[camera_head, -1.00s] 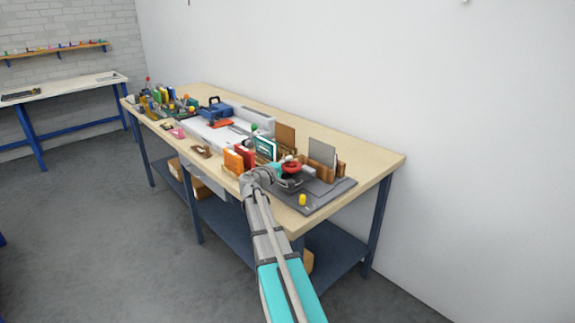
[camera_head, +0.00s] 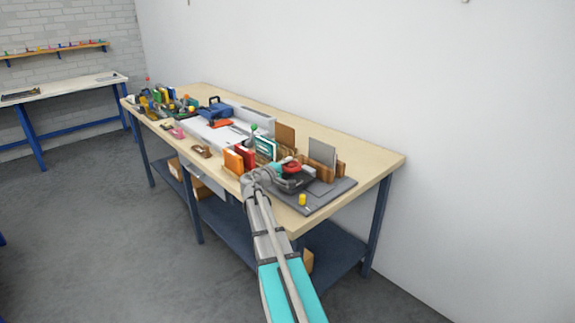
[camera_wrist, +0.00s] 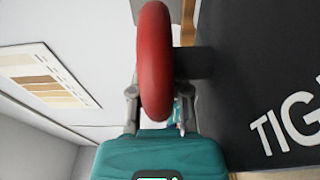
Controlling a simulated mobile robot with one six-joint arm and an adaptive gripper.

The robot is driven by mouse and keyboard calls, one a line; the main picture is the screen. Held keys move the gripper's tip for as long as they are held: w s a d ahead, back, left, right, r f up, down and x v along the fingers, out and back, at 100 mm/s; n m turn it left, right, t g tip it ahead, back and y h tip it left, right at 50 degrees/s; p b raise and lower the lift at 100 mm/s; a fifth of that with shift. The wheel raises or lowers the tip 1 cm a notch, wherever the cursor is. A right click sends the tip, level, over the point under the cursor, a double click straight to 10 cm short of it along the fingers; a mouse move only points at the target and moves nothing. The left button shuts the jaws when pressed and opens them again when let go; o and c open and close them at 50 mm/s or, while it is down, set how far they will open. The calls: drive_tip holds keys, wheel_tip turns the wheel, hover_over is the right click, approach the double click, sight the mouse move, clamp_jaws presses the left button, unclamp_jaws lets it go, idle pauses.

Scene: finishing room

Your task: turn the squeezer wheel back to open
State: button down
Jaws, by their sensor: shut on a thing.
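The squeezer's red wheel (camera_wrist: 155,60) stands edge-on in the wrist view, with a dark shaft (camera_wrist: 195,63) running from its right side. My gripper (camera_wrist: 158,92) has one finger on each side of the rim and is shut on it. The teal body of my gripper fills the bottom of that view. In the head view the red wheel (camera_head: 291,168) shows at the right end of the bench, partly covered by my gripper. The rest of the squeezer is mostly hidden. A dark surface (camera_wrist: 260,60) carries white letters reading "TIG", cut off at the edge.
A grey mat (camera_head: 335,194) lies under the wheel, with a small yellow item (camera_head: 302,199) at its front. Orange and red upright items (camera_head: 238,160) stand close to the left. A grey panel (camera_head: 322,152) stands behind. The floor in front is clear.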

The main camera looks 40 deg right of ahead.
drive_tip(key=shift+s+a+t, duration=0.1)
drive_tip(key=shift+t, duration=0.2)
drive_tip(key=n+t+y, duration=0.1)
drive_tip(key=n+t, duration=0.1)
drive_tip(key=t, duration=0.1)
drive_tip(key=n+t+y, duration=0.1)
drive_tip(key=n+t, duration=0.1)
drive_tip(key=shift+s+a+y, duration=0.1)
drive_tip(key=shift+a+y, duration=0.2)
drive_tip(key=shift+a, duration=0.05)
drive_tip(key=shift+a+n+t+y, duration=0.2)
drive_tip(key=shift+n+t+y, duration=0.6)
drive_tip(key=shift+t, duration=0.2)
drive_tip(key=shift+a+n+t+y, duration=0.15)
drive_tip(key=shift+n+t+y, duration=0.65)
drive_tip(key=shift+t, duration=0.2)
drive_tip(key=c, duration=0.9)
unclamp_jaws()
drive_tip(key=shift+o, duration=0.2)
drive_tip(key=v, duration=1.2)
